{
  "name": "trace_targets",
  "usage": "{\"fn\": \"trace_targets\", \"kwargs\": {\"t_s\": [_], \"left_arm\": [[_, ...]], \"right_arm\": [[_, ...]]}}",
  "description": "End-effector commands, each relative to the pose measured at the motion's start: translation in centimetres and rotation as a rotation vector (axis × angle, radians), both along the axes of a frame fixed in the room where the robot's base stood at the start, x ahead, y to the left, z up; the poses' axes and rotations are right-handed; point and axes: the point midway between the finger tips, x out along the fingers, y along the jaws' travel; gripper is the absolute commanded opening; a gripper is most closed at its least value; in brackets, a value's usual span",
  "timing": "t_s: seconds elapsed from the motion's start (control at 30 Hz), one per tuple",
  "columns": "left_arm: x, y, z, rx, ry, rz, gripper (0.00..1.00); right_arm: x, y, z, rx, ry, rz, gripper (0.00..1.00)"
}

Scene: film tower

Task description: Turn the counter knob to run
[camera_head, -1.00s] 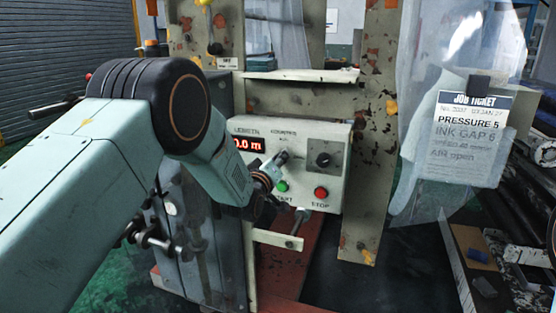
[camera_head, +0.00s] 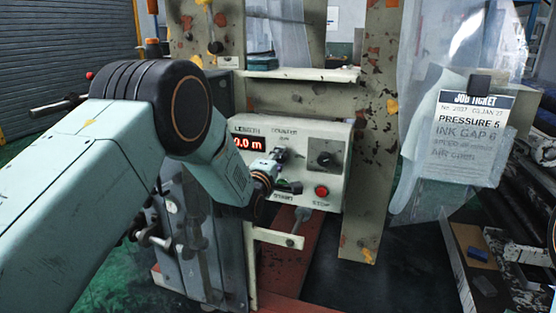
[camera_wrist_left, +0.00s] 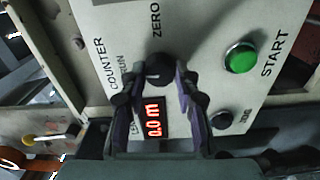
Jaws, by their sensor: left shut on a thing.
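The white control box (camera_head: 338,137) carries a red length display (camera_head: 249,143) that reads 0.0 m, also visible in the left wrist view (camera_wrist_left: 155,118). In that view the dark round counter knob (camera_wrist_left: 160,67) sits between the fingertips of my left gripper (camera_wrist_left: 160,78), which is shut on it. ZERO and RUN are printed near the knob; its pointer direction cannot be made out. In the head view my left gripper (camera_head: 283,171) is at the box front, and its fingers hide the knob. My right gripper is out of view.
A green START button (camera_wrist_left: 240,57) is close beside the knob. A red stop button (camera_head: 321,191) and another black knob (camera_head: 325,160) are farther right on the box. A job ticket (camera_head: 473,135) hangs at the right.

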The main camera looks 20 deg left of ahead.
Motion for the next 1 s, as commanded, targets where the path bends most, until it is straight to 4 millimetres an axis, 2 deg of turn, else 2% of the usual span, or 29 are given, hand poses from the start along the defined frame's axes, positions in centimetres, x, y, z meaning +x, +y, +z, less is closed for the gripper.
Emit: {"fn": "trace_targets", "kwargs": {"t_s": [0.3,0.73,0.77,1.0], "left_arm": [[0.05,0.01,0.11,-0.071,-0.001,0.0,0.0],[0.05,0.01,0.13,-0.078,0.0,0.0,0.0],[0.05,0.01,0.13,-0.078,0.0,0.0,0.33],[0.03,0.01,0.06,-0.077,0.001,0.0,0.53]], "right_arm": [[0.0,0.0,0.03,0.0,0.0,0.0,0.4],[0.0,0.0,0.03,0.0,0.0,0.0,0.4],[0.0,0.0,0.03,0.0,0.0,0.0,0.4],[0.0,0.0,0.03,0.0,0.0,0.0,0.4]]}}
